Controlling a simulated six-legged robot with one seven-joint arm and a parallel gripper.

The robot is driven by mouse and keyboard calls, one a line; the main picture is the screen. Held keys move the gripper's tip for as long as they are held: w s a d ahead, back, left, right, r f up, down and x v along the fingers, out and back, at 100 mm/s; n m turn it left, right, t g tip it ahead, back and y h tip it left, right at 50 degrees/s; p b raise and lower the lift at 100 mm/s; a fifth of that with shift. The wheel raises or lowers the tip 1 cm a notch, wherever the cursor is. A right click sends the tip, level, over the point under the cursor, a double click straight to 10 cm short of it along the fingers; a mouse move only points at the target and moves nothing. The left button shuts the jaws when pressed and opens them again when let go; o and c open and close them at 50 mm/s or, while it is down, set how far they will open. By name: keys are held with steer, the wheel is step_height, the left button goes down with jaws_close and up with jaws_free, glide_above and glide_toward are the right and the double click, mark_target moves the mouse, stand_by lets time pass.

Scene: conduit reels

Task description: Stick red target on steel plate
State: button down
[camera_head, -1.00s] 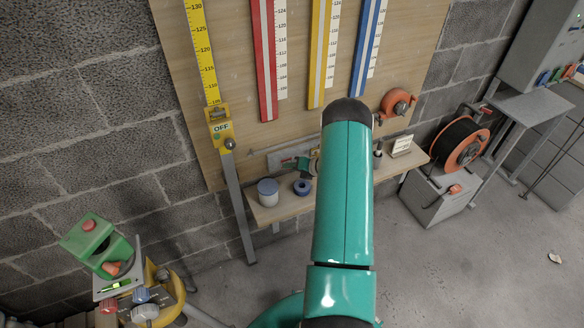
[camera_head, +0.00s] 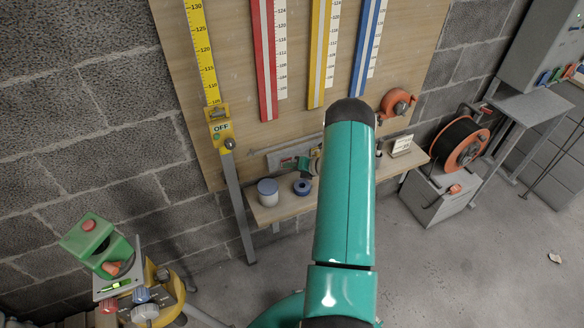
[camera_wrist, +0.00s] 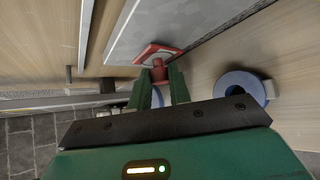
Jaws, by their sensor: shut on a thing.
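The red target (camera_wrist: 157,53) shows in the wrist view as a flat red piece with a red stem. My gripper (camera_wrist: 159,88) is shut on the stem, one green finger on each side. The target's flat face lies at the lower edge of the grey steel plate (camera_wrist: 150,25), looking close to or touching it; I cannot tell whether contact is full. In the head view the steel plate (camera_head: 262,160) is on the wooden board above the shelf. My gripper (camera_head: 307,165) is there at the plate's right part, largely hidden behind my teal arm.
An orange reel (camera_head: 398,102) hangs right of my arm. A black cable reel (camera_head: 460,143) stands further right.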

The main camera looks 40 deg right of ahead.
steer(key=shift+w+d, duration=0.15)
steer(key=shift+w, duration=0.3)
stand_by(0.7)
steer(key=c, duration=0.7)
jaws_free()
steer(key=shift+c, duration=0.2)
steer(key=shift+s, duration=0.1)
steer(key=s+a, duration=0.2)
steer(key=s, duration=0.6)
steer(key=shift+s+a, duration=0.25)
steer(key=shift+a, duration=0.05)
stand_by(0.5)
